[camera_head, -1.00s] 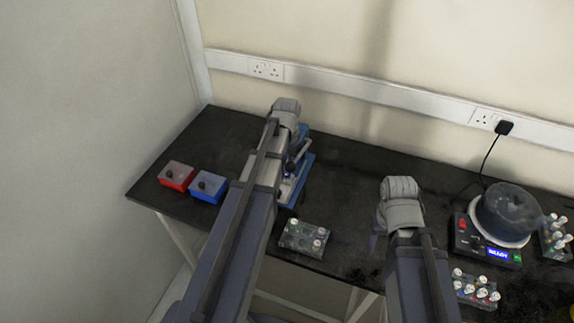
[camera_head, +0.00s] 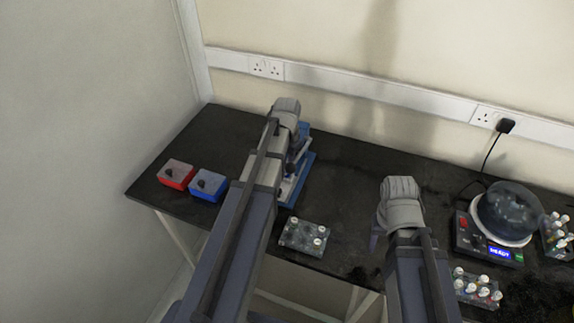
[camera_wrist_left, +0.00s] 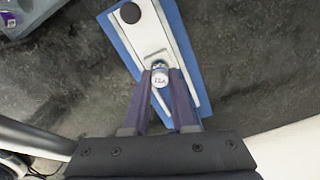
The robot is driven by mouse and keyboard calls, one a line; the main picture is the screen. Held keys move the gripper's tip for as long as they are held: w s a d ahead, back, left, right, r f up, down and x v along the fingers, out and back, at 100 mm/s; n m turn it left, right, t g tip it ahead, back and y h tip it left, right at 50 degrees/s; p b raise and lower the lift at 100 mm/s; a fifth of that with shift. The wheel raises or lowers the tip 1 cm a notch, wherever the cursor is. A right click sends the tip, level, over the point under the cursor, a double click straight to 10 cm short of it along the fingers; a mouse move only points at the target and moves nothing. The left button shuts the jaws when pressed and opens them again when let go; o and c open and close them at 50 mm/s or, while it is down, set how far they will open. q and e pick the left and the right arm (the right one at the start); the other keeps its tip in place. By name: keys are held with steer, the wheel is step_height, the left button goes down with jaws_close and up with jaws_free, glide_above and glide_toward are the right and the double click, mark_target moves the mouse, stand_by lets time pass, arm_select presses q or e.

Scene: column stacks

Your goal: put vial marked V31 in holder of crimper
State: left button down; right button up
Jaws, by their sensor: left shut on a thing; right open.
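The crimper has a blue base (camera_head: 300,190) and a pale metal plate; it stands behind and beside my left arm in the head view. In the left wrist view its blue base (camera_wrist_left: 183,50) and a black round knob (camera_wrist_left: 130,13) show. My left gripper (camera_wrist_left: 161,78) is shut on a white-capped vial (camera_wrist_left: 160,81), over the lower part of the metal plate. The cap's marking is upside down and looks like V31. The holder is hidden under the vial, so I cannot tell whether the vial is seated. My right gripper (camera_head: 375,241) is open, largely hidden by its arm, over the table.
A vial rack (camera_head: 303,238) stands right of my left arm. Red (camera_head: 176,174) and blue (camera_head: 208,185) boxes stand at the left. A round-topped machine (camera_head: 488,246) and two more racks (camera_head: 478,288) (camera_head: 557,236) stand at the right. The back middle of the black table is clear.

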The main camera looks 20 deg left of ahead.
arm_select(q)
steer(key=shift+f, duration=0.25)
arm_select(e)
steer(key=shift+f, duration=0.2)
arm_select(q)
steer(key=shift+f+b, duration=0.3)
steer(key=shift+b, duration=0.25)
arm_select(e)
steer(key=shift+f, duration=0.3)
arm_select(q)
steer(key=shift+c, duration=1.8)
jaws_free()
steer(key=shift+d, duration=0.1)
steer(key=shift+r+p, duration=3.05)
arm_select(e)
step_height(320, 180, up, 6)
